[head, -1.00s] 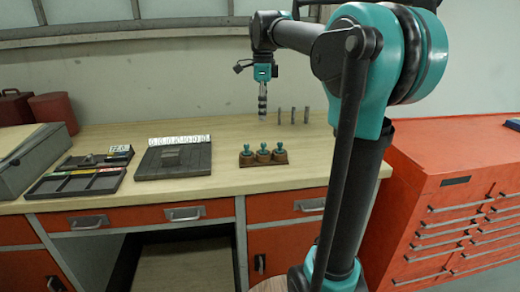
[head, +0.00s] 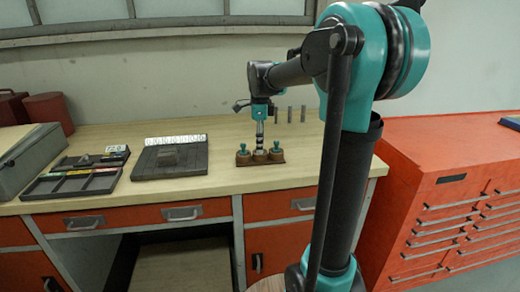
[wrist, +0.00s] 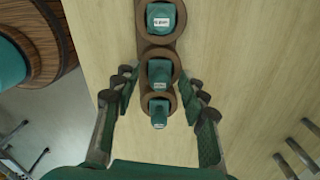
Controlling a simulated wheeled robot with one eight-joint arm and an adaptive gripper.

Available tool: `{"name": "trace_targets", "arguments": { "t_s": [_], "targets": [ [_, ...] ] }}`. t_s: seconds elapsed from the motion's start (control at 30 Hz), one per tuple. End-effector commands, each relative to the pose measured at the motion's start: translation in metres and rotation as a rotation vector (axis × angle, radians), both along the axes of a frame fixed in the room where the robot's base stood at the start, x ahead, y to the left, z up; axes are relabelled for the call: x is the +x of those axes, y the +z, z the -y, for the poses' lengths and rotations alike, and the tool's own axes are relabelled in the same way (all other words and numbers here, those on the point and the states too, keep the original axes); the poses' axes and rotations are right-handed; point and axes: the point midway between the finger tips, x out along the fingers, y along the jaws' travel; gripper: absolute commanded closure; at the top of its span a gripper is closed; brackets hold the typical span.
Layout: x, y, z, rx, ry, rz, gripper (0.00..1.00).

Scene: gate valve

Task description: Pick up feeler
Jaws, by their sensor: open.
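A brown wooden rack (head: 244,162) near the workbench's front edge holds three teal-topped pieces in a row, each in a round socket. In the wrist view they are the top piece (wrist: 162,18), the middle piece (wrist: 160,73) and the bottom piece (wrist: 158,112). Each has a small white label; I cannot read which one is the feeler. My gripper (wrist: 158,90) is open and points down over the rack. Its fingers are spread left and right of the middle and bottom pieces, with nothing held. In the head view my gripper (head: 259,148) hides the middle piece.
Several grey upright pins (head: 290,115) stand behind the rack, to the right. A dark board (head: 170,163) with white tags and a black compartment tray (head: 75,183) lie to the left. A red drawer cabinet (head: 450,190) stands right of the bench.

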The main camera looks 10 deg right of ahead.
Motion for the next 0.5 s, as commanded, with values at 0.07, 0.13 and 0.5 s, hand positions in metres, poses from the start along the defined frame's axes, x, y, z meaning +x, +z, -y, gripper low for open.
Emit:
{"name": "trace_targets", "arguments": {
  "t_s": [0.07, 0.13, 0.5],
  "targets": [
    [0.0, -0.0024, 0.0, 0.0, 0.0, 0.0, 0.57],
    [0.0, -0.0025, 0.0, 0.0, 0.0, 0.0, 0.57],
    [0.0, -0.0021, 0.0, 0.0, 0.0, 0.0, 0.9]
  ]
}}
